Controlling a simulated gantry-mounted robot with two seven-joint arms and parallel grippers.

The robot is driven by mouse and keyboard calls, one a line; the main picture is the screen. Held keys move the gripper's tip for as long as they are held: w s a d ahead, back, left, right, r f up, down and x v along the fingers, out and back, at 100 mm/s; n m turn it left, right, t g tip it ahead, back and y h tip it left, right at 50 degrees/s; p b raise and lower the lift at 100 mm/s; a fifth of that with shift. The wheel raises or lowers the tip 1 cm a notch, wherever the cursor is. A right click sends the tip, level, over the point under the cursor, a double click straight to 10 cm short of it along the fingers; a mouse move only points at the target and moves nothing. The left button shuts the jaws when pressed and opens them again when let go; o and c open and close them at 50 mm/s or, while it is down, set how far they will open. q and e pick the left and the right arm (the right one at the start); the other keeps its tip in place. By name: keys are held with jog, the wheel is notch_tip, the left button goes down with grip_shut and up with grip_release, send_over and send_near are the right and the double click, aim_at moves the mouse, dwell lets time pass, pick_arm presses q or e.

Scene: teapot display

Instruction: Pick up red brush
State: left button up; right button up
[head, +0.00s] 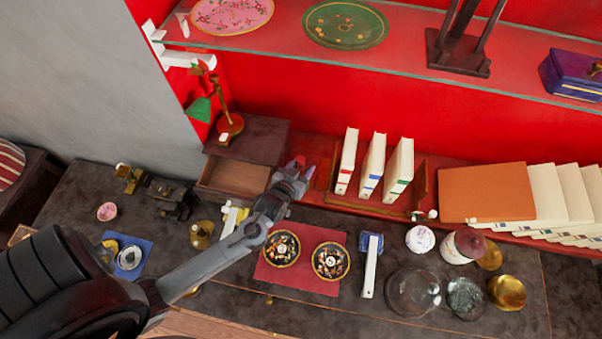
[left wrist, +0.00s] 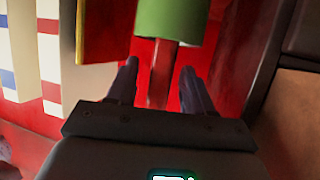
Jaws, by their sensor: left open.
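My left gripper (head: 297,166) is at the back of the counter, between the drawer box and the upright books. In the left wrist view its two dark fingers (left wrist: 159,85) are open. A red-brown stick (left wrist: 161,75) with a green block (left wrist: 168,20) at its upper end in the picture stands in line with the gap between the fingers. I cannot tell whether this is the red brush, or whether the stick lies between the fingertips or beyond them. In the head view my gripper largely hides this spot. My right gripper is not in view.
The open drawer box (head: 245,140) is left of the gripper and carries a green-shaded lamp (head: 200,108). Upright books (head: 372,165) stand close on the right. A glass shelf (head: 420,66) is above. Two patterned round dishes (head: 331,261) sit on a red mat (head: 307,285) in front.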

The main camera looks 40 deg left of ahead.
pick_arm(q)
grip_shut()
dwell(0.3)
